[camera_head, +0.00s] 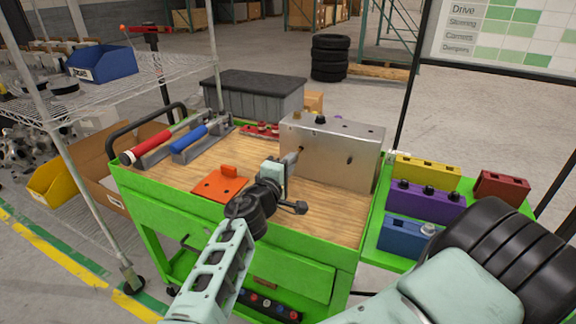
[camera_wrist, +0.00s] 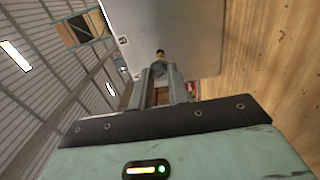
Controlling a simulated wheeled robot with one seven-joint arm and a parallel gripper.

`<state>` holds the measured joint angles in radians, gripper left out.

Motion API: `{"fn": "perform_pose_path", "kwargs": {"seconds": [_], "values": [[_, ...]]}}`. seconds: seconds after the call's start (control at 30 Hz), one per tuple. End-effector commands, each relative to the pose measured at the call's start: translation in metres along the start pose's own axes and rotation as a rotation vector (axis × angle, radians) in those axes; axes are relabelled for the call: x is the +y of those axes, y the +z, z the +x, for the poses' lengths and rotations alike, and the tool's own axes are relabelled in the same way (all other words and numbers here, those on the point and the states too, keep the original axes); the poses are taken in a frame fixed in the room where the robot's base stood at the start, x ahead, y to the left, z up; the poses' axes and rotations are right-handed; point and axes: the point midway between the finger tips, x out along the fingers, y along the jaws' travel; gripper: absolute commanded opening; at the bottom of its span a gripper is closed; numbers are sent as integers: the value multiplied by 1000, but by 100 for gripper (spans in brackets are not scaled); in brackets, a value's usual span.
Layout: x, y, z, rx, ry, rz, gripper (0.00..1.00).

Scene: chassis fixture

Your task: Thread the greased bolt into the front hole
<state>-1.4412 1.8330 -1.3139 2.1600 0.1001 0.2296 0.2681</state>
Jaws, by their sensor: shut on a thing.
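The grey metal chassis block (camera_head: 340,155) stands on the wooden top of the green cart. It also fills the upper middle of the wrist view (camera_wrist: 195,40). My gripper (camera_head: 293,158) points at the left part of the block's near face, close to a small dark spot there. In the wrist view my gripper (camera_wrist: 162,70) is shut on a small dark bolt (camera_wrist: 159,54) with a yellowish part, in front of the block. I cannot tell whether the bolt touches the block or has entered the front hole. The fingers and wrist hide the bolt in the head view.
An orange plate (camera_head: 215,187) lies left of my wrist. Red and blue cylindrical tools (camera_head: 190,139) lie at the left. A grey case (camera_head: 255,95) is behind the cart. The wood right of my gripper is clear.

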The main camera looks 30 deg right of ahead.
Motion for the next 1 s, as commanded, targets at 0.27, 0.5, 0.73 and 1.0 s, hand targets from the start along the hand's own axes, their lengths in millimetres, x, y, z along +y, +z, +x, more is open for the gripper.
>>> {"fn": "perform_pose_path", "kwargs": {"seconds": [0.27, 0.5, 0.73, 1.0], "values": [[0, 0, 4, 0, 0, 0, 0], [0, 0, 12, -1, 0, -1, 0], [0, 0, 14, 0, 0, 0, 0], [0, 0, 16, 0, 0, 0, 0]]}}
